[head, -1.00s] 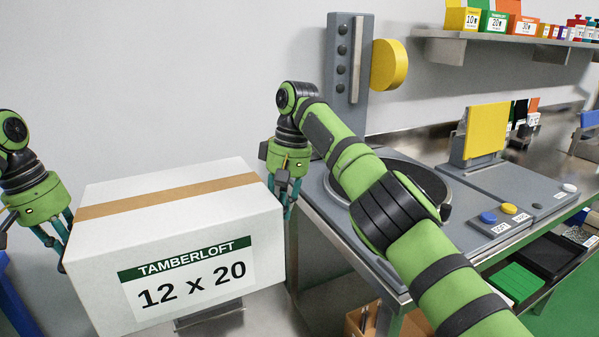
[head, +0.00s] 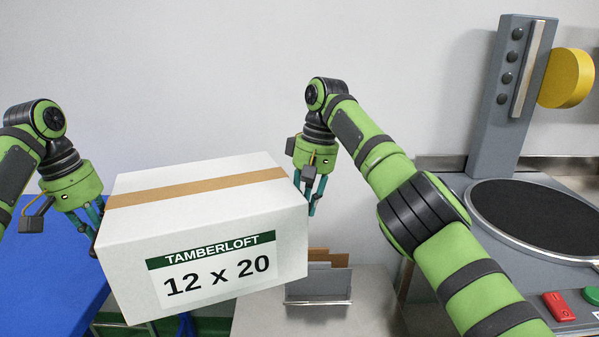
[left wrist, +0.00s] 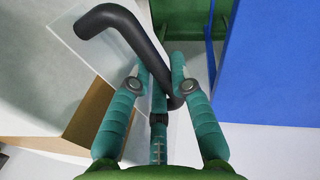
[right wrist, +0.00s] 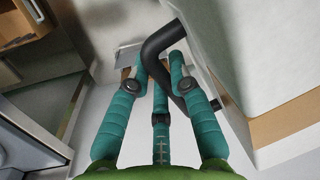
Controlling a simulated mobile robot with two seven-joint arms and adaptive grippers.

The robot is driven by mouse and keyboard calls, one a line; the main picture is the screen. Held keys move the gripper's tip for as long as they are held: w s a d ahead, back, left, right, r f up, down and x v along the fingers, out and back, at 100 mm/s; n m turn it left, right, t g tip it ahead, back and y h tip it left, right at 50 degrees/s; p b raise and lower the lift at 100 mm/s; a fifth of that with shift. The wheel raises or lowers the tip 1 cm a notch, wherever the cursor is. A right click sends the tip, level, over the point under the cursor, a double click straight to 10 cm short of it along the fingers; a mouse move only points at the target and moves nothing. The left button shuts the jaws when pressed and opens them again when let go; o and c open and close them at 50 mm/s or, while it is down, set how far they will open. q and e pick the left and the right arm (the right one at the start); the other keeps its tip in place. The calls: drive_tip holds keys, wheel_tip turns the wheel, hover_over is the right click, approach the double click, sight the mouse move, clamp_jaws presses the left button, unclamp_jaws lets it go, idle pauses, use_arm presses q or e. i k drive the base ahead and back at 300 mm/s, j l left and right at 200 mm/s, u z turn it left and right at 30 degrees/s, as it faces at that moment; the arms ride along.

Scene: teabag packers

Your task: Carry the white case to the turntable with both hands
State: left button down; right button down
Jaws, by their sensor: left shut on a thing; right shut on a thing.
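The white case (head: 205,235) has a brown tape strip across its top and a green-and-white label reading TAMBERLOFT 12 x 20. It is between my two hands, slightly tilted in the head view, and appears held up off the surfaces. My left gripper (head: 95,218) is shut on a black bent handle (left wrist: 130,30) at the case's left side. My right gripper (head: 308,195) is shut on the matching black handle (right wrist: 160,42) at its right side. The turntable (head: 535,215), a black round disc on a grey unit, is at the right, apart from the case.
A grey column (head: 510,100) with a yellow round pad (head: 567,78) stands behind the turntable. A steel surface (head: 360,295) with a small grey holder (head: 318,285) lies below the case. A blue surface (head: 50,265) is at the left. A red button (head: 559,306) is at lower right.

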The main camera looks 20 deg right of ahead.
sight(539, 211)
drive_tip(key=u, duration=0.8)
drive_tip(key=k+u, duration=0.6)
drive_tip(key=k, duration=0.7)
drive_tip(key=k+z, duration=0.25)
drive_tip(key=k+l+z, duration=0.1)
drive_tip(key=k+z, duration=0.15)
drive_tip(key=k, duration=0.15)
drive_tip(key=k+z, duration=0.1)
drive_tip(key=z, duration=0.3)
drive_tip(key=k+j+z, duration=0.1)
drive_tip(key=z, duration=0.25)
drive_tip(key=k+z, duration=0.2)
drive_tip(key=z, duration=0.2)
drive_tip(key=k+l+z, duration=0.1)
drive_tip(key=z, duration=0.3)
drive_tip(key=i, duration=1.25)
drive_tip(key=l+z, duration=0.05)
